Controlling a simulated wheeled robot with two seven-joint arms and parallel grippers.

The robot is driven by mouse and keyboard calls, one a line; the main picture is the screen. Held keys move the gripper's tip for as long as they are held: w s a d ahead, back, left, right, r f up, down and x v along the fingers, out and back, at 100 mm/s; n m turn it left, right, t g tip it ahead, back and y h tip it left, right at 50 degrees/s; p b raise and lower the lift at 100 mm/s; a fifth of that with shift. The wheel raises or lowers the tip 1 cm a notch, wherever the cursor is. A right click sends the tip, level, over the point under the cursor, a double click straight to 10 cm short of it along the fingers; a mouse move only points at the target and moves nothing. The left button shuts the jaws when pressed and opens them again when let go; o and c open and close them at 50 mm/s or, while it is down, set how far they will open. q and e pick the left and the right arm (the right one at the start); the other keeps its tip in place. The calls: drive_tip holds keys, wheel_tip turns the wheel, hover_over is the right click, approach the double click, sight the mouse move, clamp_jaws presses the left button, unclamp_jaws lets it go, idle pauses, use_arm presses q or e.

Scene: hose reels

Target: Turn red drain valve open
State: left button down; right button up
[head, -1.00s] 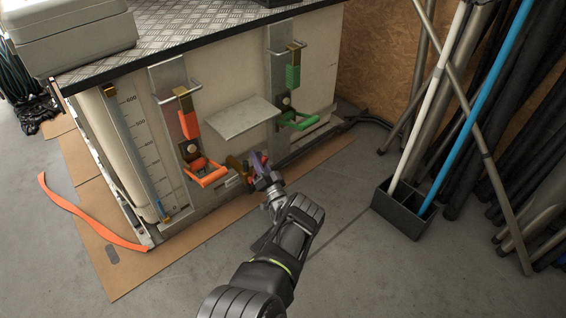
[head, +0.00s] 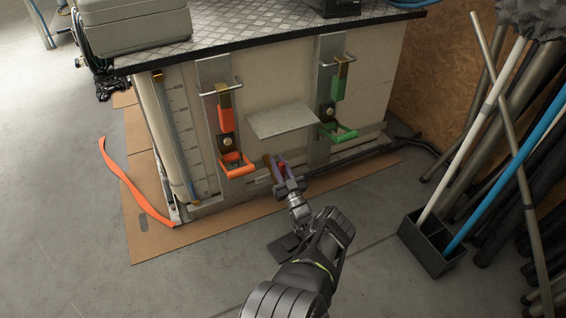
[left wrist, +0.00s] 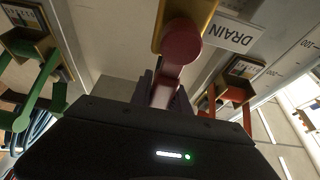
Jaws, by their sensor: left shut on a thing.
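The red drain valve handle (head: 282,169) sits low on the front of the pale tank, beside its brass body (head: 268,161). In the left wrist view the red handle (left wrist: 181,46) has a round hub on the brass valve body (left wrist: 200,12), and its lever runs down between my fingers. A white DRAIN label (left wrist: 232,36) is beside it. My left gripper (head: 283,177) is shut on the red handle; the fingers (left wrist: 163,95) show on both sides of the lever. The exact lever angle is hard to tell. My right gripper is not in view.
A metal shelf (head: 282,121) juts out above the valve. An orange handle (head: 237,166) is to its left and a green handle (head: 340,133) to its right. A black holder with poles (head: 430,246) stands on the right. An orange strip (head: 130,186) lies at left.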

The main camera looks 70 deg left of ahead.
sight(283, 173)
use_arm(q)
drive_tip(key=shift+s+f, duration=0.1)
drive_tip(key=c, duration=1.2)
unclamp_jaws()
drive_tip(key=shift+c, duration=0.2)
drive_tip(key=shift+d+f, duration=0.1)
drive_tip(key=shift+d, duration=0.4)
drive_tip(key=p+v, duration=0.1)
drive_tip(key=v, duration=0.6)
